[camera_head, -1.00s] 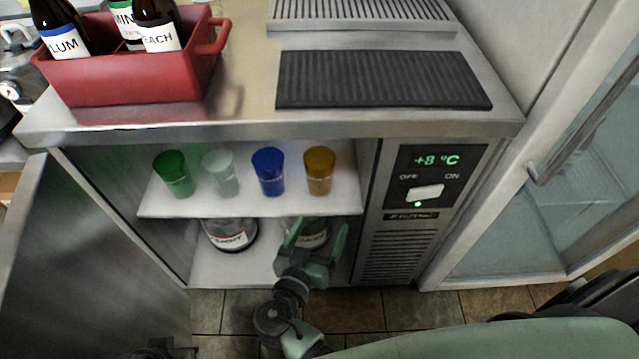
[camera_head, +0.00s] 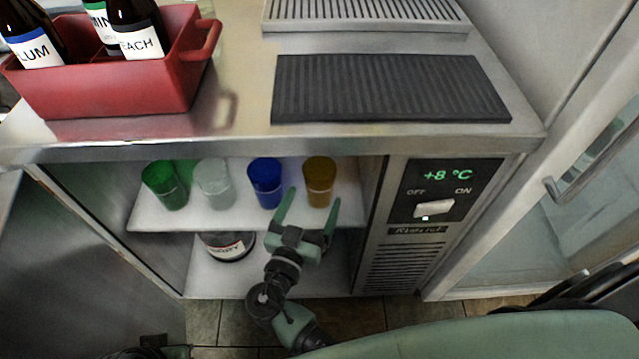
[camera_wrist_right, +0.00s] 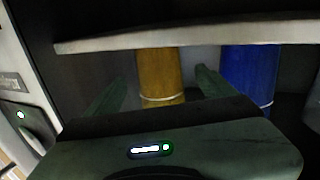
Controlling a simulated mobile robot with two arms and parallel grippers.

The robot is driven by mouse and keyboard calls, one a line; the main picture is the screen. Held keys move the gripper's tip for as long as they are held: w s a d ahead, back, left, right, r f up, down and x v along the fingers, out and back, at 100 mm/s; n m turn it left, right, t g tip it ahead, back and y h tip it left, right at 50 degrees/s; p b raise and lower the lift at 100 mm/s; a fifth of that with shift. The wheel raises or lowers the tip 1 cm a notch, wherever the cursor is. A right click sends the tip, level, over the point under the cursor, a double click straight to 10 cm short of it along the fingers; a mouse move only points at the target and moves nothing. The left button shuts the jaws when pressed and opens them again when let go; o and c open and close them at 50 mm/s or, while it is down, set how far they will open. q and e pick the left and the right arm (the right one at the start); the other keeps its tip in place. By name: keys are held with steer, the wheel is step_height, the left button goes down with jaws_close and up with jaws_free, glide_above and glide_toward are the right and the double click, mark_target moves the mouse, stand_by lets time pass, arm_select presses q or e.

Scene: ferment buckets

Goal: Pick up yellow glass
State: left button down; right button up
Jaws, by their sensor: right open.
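The yellow glass (camera_head: 319,178) stands upright at the right end of the upper white shelf inside the open cabinet. My right gripper (camera_head: 311,205) is open and empty in front of it, its two fingers pointing toward the shelf. In the right wrist view, which shows the scene upside down, the yellow glass (camera_wrist_right: 160,75) appears between the two spread fingers (camera_wrist_right: 158,90). I cannot tell whether either finger touches it. My left gripper is not clearly seen.
A blue glass (camera_head: 266,180) stands just left of the yellow one, then a clear glass (camera_head: 214,186) and a green glass (camera_head: 163,187). The white shelf (camera_head: 236,218) lies below the metal countertop (camera_head: 240,105). A labelled bottle (camera_head: 226,246) is underneath. A control panel (camera_head: 440,190) is right.

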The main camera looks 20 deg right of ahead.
mark_target(324, 177)
steer(key=x, duration=0.5)
steer(key=shift+f, duration=0.2)
steer(key=shift+r, duration=0.1)
steer(key=c, duration=1.7)
